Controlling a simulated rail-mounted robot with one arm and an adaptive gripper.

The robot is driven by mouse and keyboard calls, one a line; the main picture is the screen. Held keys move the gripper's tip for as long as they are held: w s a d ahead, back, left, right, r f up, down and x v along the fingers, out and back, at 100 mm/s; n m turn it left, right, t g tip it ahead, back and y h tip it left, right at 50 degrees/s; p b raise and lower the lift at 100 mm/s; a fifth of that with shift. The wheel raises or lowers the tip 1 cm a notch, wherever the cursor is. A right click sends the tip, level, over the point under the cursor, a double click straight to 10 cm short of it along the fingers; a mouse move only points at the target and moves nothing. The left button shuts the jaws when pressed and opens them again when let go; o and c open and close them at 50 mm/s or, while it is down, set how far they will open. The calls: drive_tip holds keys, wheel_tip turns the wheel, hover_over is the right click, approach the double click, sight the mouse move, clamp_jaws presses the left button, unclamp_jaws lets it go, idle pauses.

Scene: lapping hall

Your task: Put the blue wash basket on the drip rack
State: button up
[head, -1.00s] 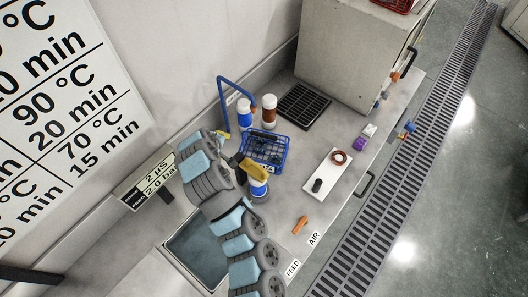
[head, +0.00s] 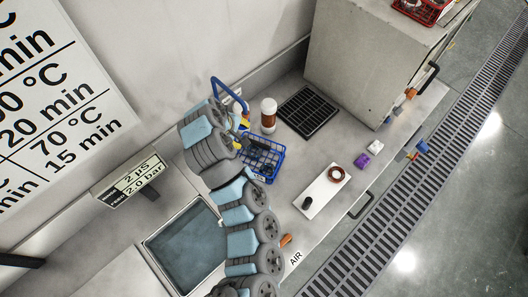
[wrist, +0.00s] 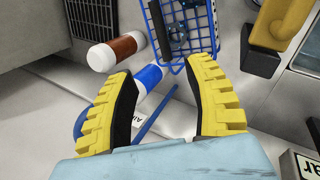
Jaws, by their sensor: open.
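The blue wash basket (head: 275,163) is a wire basket with dark parts inside, standing on the grey bench. Its blue wires also show at the top of the wrist view (wrist: 213,45). The drip rack (head: 308,110) is a flat black grid behind it, by the grey cabinet; part of it is in the wrist view (wrist: 95,14). It looks bare. My gripper (wrist: 165,80) is open and empty, with yellow ridged fingers. In the head view it is at the basket's back left, partly hidden by my arm. I cannot tell whether it touches the basket.
A brown-banded white bottle (head: 268,118) stands between basket and rack. A blue-banded bottle (wrist: 150,77) shows between my fingers in the wrist view. A blue bent pipe (head: 230,92) rises behind. A white tray (head: 322,192) lies right; a sink (head: 182,250) is at front left.

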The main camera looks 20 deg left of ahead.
sight(256, 143)
drive_tip(key=shift+b+x, duration=1.55)
drive_tip(key=shift+x, duration=6.95)
clamp_jaws()
